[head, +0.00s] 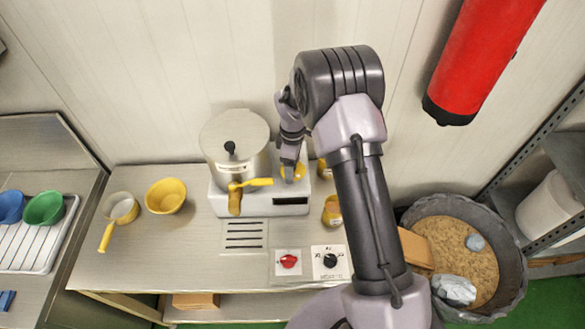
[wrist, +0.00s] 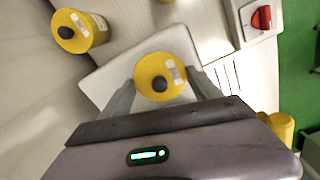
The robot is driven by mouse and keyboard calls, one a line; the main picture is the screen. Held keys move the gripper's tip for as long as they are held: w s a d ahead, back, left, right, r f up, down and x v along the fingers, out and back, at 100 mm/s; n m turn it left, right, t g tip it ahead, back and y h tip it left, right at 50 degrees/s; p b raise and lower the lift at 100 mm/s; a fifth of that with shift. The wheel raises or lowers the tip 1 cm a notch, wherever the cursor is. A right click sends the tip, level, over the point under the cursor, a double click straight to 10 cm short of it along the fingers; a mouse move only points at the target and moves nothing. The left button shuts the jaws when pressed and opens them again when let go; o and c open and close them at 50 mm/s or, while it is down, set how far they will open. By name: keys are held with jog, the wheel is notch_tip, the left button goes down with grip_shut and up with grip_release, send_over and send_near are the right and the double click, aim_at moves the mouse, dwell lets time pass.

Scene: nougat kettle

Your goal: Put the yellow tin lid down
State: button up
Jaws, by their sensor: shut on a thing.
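The yellow tin lid (wrist: 147,88), round with a dark knob and a pale label, is between the two fingers of my gripper (wrist: 161,91) in the wrist view. My gripper is shut on it. In the head view the gripper (head: 292,174) points down over the right part of the pale kettle base (head: 290,200), and a bit of the yellow lid (head: 297,171) shows there. I cannot tell whether the lid touches the base. A yellow tin with a dark knob (wrist: 91,36) stands apart at the wrist view's upper left.
The steel kettle (head: 233,150) with a yellow handle (head: 250,183) stands just left of my gripper. Yellow tins (head: 332,213) stand right of the base. A red knob (head: 289,261) is on the front panel.

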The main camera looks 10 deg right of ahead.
jog(key=shift+f, duration=0.9)
jog(key=shift+w+a+f, duration=0.1)
jog(key=shift+f, duration=0.2)
jog(key=o, duration=1.3)
